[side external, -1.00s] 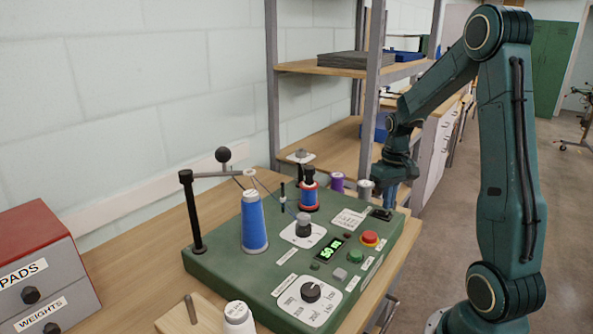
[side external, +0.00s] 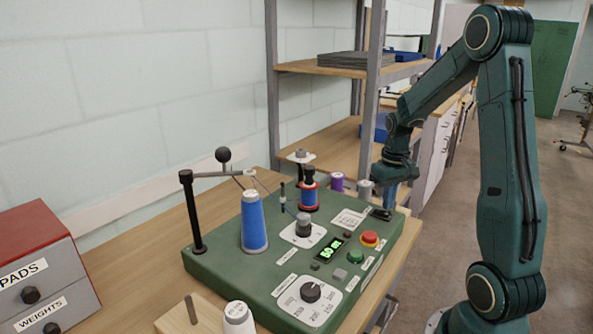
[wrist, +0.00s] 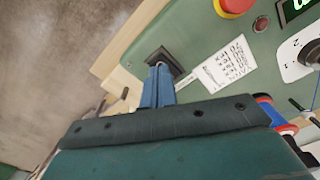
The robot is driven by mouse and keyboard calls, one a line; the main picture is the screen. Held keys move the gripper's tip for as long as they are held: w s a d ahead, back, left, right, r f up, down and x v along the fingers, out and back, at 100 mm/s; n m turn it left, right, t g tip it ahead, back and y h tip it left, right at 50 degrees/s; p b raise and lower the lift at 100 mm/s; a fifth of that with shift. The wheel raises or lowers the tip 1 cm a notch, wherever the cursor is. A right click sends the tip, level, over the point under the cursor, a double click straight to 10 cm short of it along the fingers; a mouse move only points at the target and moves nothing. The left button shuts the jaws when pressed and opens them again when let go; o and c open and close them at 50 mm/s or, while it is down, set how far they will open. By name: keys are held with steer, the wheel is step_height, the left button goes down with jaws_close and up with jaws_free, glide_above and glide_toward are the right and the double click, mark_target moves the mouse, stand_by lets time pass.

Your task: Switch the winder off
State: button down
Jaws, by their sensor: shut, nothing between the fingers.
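The winder (side external: 215,270) is a green box on the bench. A black switch (side external: 380,214) sits at its far right corner, beside a white written card (side external: 349,218). In the wrist view the switch (wrist: 163,60) lies right at my fingertips and is partly covered by them. My gripper (side external: 388,202) is shut and empty, with its blue fingers (wrist: 159,72) pointing down at the switch. I cannot tell whether they touch it or which way it is set. The display (side external: 328,250) glows green. The red button (side external: 370,238) stands on a yellow ring.
A blue thread cone (side external: 254,225) and a red-and-blue spool (side external: 309,195) stand on the winder. A black post with an arm (side external: 190,205) rises at its left. A white cone (side external: 238,318) stands in front, and a drawer box (side external: 35,275) is at the left.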

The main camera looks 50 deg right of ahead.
mark_target(385, 214)
steer(key=shift+f, duration=0.95)
stand_by(1.0)
steer(key=shift+r, duration=3.5)
steer(key=shift+a+r, duration=0.1)
steer(key=a+r+n+t+h, duration=0.1)
steer(key=a+r, duration=0.3)
steer(key=a, duration=0.3)
steer(key=a+r+n+t, duration=0.15)
steer(key=a+r, duration=0.25)
steer(key=a, duration=0.4)
steer(key=s+a+r+n+t+y, duration=0.1)
steer(key=s+a+n+t, duration=0.2)
steer(key=s+a, duration=0.6)
steer(key=shift+s+a+r, duration=0.2)
steer(key=shift+a+r, duration=0.15)
steer(key=shift+a, duration=0.45)
